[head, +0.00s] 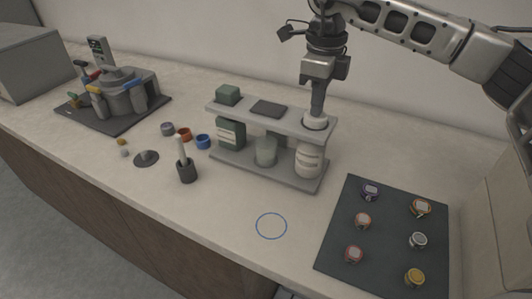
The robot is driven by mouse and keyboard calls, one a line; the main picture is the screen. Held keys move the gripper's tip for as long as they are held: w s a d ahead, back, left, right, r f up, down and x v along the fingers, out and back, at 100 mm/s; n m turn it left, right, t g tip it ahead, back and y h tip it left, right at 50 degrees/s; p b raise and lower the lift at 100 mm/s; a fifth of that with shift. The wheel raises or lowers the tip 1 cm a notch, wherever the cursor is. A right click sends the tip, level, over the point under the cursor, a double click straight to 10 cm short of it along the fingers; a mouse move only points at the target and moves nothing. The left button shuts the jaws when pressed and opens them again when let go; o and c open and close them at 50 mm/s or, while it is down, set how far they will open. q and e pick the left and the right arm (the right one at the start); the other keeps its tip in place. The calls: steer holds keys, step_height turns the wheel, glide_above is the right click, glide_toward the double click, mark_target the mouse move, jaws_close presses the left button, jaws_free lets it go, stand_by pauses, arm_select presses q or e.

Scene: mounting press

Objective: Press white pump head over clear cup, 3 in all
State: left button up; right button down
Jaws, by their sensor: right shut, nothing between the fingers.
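My right gripper (317,112) comes down from the upper right, shut and empty. My left gripper is not in view.
A dark mat (345,255) at right holds several small lidded jars. A grey machine (122,92) with coloured handles stands at far left. A dark pot with a white stick (186,170) and small rings lie left of the shelf. A blue circle (271,226) marks clear counter.

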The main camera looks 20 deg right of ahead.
steer(key=shift+f, duration=0.65)
steer(key=shift+r, duration=0.25)
steer(key=shift+r+p, duration=1.2)
steer(key=shift+r, duration=0.4)
step_height(320, 180, up, 4)
steer(key=p, duration=0.3)
steer(key=shift+r, duration=0.2)
steer(key=shift+r+p, duration=0.3)
steer(key=shift+r, duration=0.55)
steer(key=shift+f, duration=0.1)
